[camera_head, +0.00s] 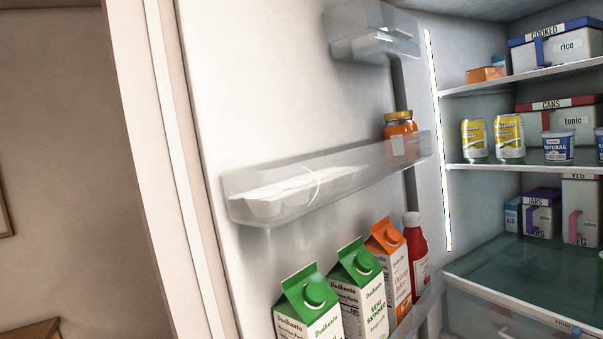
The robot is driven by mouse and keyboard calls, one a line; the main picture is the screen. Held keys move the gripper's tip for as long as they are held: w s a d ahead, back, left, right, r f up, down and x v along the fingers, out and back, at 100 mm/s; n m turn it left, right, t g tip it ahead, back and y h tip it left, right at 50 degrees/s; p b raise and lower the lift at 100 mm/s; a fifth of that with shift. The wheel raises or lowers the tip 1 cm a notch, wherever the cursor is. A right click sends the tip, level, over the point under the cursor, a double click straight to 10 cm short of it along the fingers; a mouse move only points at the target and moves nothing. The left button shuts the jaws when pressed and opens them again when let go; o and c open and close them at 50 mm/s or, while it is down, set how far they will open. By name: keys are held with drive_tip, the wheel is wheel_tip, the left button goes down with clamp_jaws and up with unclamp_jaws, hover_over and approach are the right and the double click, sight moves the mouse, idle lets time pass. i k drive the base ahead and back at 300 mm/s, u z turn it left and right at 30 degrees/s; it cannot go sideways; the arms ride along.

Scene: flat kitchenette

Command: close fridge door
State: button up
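The fridge door (235,105) stands open at the left and centre of the view, its inner side facing me. Its outer edge runs down the left, and its hinge side meets the lit fridge interior (500,190) at the right. The door's middle shelf (345,180) holds an egg tray (290,192) and an orange jar (401,133). Its lower shelf holds green-topped cartons (308,300), an orange-topped carton (388,250) and a red bottle (416,245). My gripper is not in view.
Inside the fridge, shelves (500,167) hold yellow cans (474,138), a tub (558,146) and several boxes (557,46). A drawer (490,310) lies below. A plain wall (60,150) and a brown wooden piece (32,330) show left of the door.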

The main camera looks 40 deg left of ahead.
sight(254, 129)
drive_tip(key=u, duration=2.05)
drive_tip(key=i, duration=3.4)
drive_tip(key=z, duration=3.4)
